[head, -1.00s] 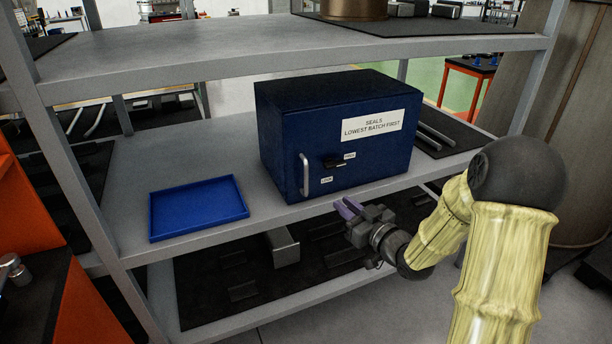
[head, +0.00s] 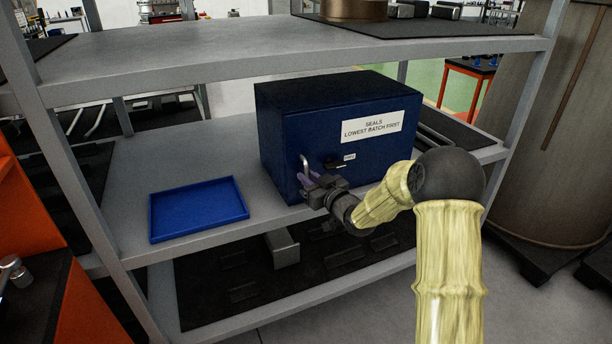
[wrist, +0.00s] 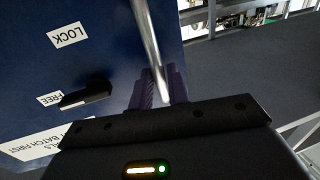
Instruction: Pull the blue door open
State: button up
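The blue door (head: 350,150) is the front of a dark blue cabinet on the middle shelf, and it looks closed. Its upright silver handle (head: 304,163) is near the door's left edge. My gripper (head: 314,180) is at the handle's lower part, its purple fingers apart. A black latch lever (wrist: 88,95) points toward the FREE label (wrist: 48,98); the LOCK label (wrist: 68,35) is off to one side.
An empty blue tray (head: 196,210) lies on the shelf left of the cabinet. Shelf posts (head: 75,170) stand at the left and right. The upper shelf (head: 220,50) runs above the cabinet, and a lower shelf with a dark mat (head: 225,290) is below.

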jog(key=shift+x, duration=0.8)
grip_shut()
jog(key=shift+s, duration=0.1)
